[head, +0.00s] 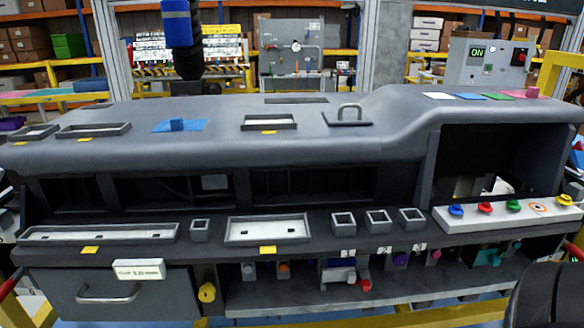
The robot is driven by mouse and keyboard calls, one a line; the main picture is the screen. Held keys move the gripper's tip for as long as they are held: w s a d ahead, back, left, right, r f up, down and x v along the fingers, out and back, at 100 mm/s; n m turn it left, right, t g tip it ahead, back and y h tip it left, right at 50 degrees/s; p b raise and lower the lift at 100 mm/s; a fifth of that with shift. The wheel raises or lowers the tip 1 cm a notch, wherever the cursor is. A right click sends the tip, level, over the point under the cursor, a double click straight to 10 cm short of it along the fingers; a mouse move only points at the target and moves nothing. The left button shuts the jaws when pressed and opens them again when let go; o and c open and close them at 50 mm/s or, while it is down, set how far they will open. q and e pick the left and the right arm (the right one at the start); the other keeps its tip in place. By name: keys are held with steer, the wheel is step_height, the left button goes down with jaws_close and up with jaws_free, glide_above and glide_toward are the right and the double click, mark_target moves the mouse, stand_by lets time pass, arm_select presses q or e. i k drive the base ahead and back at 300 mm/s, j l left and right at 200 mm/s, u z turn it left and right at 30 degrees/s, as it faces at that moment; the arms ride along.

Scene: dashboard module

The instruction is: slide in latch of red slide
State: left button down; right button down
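A flat red-pink slide (541,96) with a small raised knob lies at the far right end of the grey dashboard top. It is at the end of a row with a white, a blue and a green flat piece. It is small here, and I cannot tell whether its latch is in or out. Neither of my grippers shows. A dark rounded shape (550,298) fills the lower right corner, and I cannot tell what it is.
A white panel (510,216) with coloured buttons sits at right. A drawer (110,293) is at lower left. A dark, blue-banded object (180,25) hangs at upper left.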

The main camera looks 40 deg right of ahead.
mark_target(365, 286)
steer(key=i+j+z, duration=0.1)
steer(key=j+z, duration=0.95)
steer(key=j, duration=0.25)
steer(key=j+z, duration=0.35)
steer(key=j, duration=0.25)
